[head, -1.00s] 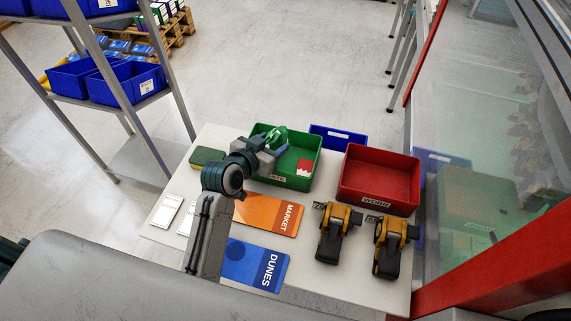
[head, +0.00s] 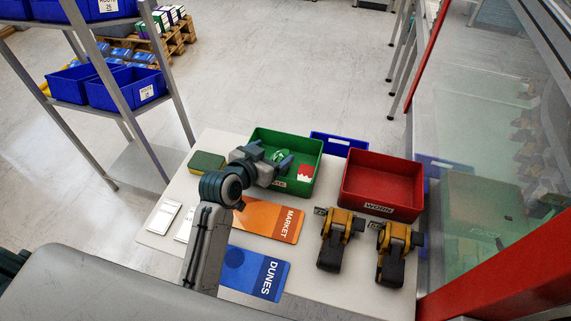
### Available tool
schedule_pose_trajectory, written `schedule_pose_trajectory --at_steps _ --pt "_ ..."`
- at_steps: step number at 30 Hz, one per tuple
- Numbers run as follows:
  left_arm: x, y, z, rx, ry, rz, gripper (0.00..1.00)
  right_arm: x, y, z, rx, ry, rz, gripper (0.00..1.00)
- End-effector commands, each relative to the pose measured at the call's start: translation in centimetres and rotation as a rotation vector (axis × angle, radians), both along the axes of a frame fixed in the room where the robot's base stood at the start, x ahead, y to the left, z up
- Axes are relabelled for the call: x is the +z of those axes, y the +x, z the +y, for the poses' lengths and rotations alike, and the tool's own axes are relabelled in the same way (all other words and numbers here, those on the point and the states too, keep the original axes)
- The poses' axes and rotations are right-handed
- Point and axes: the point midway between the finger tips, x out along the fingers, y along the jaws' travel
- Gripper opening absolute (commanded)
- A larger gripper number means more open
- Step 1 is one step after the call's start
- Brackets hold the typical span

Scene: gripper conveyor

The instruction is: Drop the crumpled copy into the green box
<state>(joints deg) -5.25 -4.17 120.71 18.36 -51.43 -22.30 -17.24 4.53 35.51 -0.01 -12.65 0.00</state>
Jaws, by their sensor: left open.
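The green box (head: 312,148) stands at the back of the white table, with a partly covered label on its front. My left gripper (head: 275,158) is over the left part of the box, its fingers apart. A crumpled green and white piece (head: 279,156) shows between and beyond the fingers, inside the box outline; whether it touches the box floor is hard to tell. A red and white piece (head: 305,172) lies in the box at the right. My right gripper is not seen.
A red box (head: 382,212) labelled WORN stands right of the green box, a blue bin (head: 338,143) behind. An orange MARKET sheet (head: 270,222) and a blue DUNES sheet (head: 262,275) lie in front. Two yellow-black tools (head: 340,240) stand at right. A green-yellow sponge-like block (head: 207,163) lies left.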

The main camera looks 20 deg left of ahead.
Motion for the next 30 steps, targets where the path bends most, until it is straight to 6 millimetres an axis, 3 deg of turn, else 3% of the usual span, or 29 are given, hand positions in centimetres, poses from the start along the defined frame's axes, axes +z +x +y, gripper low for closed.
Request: schedule_pose_trajectory --at_steps 15,21,30 --pt "3.2 -7.9 2.4 -0.001 0.004 -0.002 0.79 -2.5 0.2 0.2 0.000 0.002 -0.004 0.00" --pt "3.9 -9.1 2.7 0.000 0.001 0.000 0.79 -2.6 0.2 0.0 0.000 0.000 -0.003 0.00" --pt "4.0 -9.2 2.8 0.000 0.000 0.000 0.79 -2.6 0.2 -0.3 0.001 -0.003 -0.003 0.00"
